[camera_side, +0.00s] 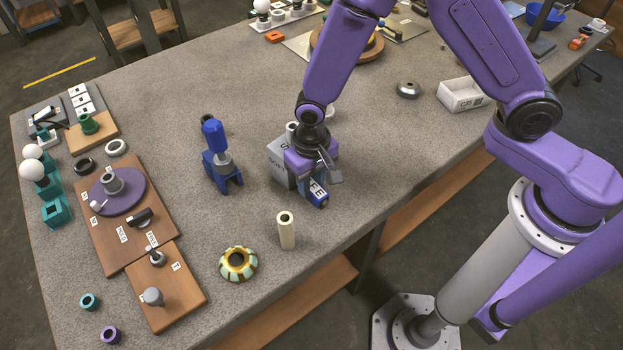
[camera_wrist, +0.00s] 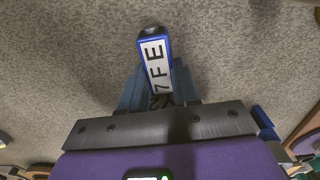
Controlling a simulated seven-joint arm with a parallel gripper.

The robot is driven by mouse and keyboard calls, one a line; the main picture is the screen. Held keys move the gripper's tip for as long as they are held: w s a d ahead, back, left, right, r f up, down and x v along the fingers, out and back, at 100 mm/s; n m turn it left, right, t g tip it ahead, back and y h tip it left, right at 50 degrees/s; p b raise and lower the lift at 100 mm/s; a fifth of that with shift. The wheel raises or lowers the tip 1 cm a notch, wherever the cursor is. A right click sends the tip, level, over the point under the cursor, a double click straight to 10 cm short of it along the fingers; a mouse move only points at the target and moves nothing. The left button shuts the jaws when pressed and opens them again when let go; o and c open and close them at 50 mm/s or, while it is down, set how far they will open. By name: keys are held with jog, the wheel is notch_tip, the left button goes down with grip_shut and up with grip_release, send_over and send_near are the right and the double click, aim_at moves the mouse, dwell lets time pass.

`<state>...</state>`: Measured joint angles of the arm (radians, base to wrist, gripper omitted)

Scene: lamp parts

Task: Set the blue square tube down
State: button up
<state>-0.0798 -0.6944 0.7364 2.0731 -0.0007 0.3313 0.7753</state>
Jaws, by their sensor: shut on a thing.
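The blue square tube (camera_side: 317,197) has a white label with black characters on one face. My gripper (camera_side: 318,181) is shut on it near the front edge of the table (camera_side: 357,185). In the wrist view, the tube (camera_wrist: 154,62) sticks out past my gripper (camera_wrist: 160,97), its label facing the camera and its far end over the grey tabletop. In the side view the tube is tilted, low over the table. I cannot tell whether it touches the surface. My gripper hides its other end.
A grey box (camera_side: 277,160) stands just left of my gripper. A blue clamp-like part (camera_side: 220,170) and a cream tube (camera_side: 286,232) stand further left, with a striped ring (camera_side: 238,264) nearby. A white bin (camera_side: 464,94) is at the right.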

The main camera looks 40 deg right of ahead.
aim_at(312, 185)
jog(key=o, duration=1)
jog(key=shift+f, duration=0.1)
jog(key=shift+o, duration=0.2)
notch_tip(312, 185, up, 12)
jog(key=s+d+r+n, duration=0.4)
jog(key=s+d+n, duration=0.2)
jog(key=s+d, duration=0.3)
jog(key=s+d+r+n, duration=0.4)
jog(key=s+d+n, duration=0.2)
jog(key=s+d, duration=0.3)
jog(key=shift+s+d, duration=0.15)
jog(key=shift+s, duration=0.85)
jog(key=shift+o, duration=1.3)
jog(key=shift+s+d+n, duration=0.2)
jog(key=shift+s+n, duration=0.05)
jog(key=shift+n, duration=0.05)
